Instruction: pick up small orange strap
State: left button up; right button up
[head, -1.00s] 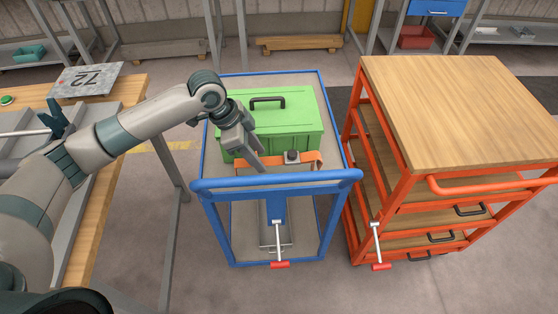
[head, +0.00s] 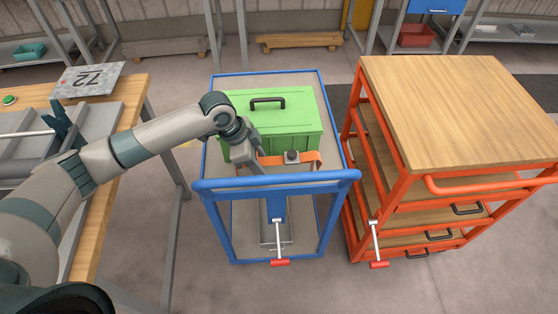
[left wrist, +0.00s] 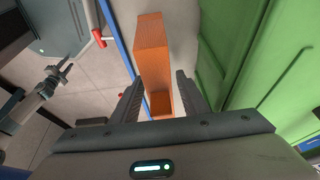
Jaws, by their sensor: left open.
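The small orange strap (head: 300,158) lies on the top shelf of the blue cart (head: 214,130), in front of the green toolbox (head: 285,115). My left gripper (head: 262,168) is over the strap's left end in the head view. In the left wrist view the strap (left wrist: 153,50) runs between the two open fingers of the gripper (left wrist: 158,90), with its near end low between them. I cannot tell whether either finger touches it.
The blue cart's handle bar (head: 320,176) crosses just in front of the strap. The green toolbox stands close behind. An orange cart with a wooden top (head: 460,100) stands to the right, and a wooden workbench (head: 130,95) to the left.

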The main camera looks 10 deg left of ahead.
pick_arm(q)
jog(key=c, duration=1)
pick_arm(e)
jog(key=shift+s+a, duration=0.1)
jog(key=shift+a, duration=0.25)
jog(key=shift+a, duration=0.1)
pick_arm(q)
jog(key=shift+r, duration=0.15)
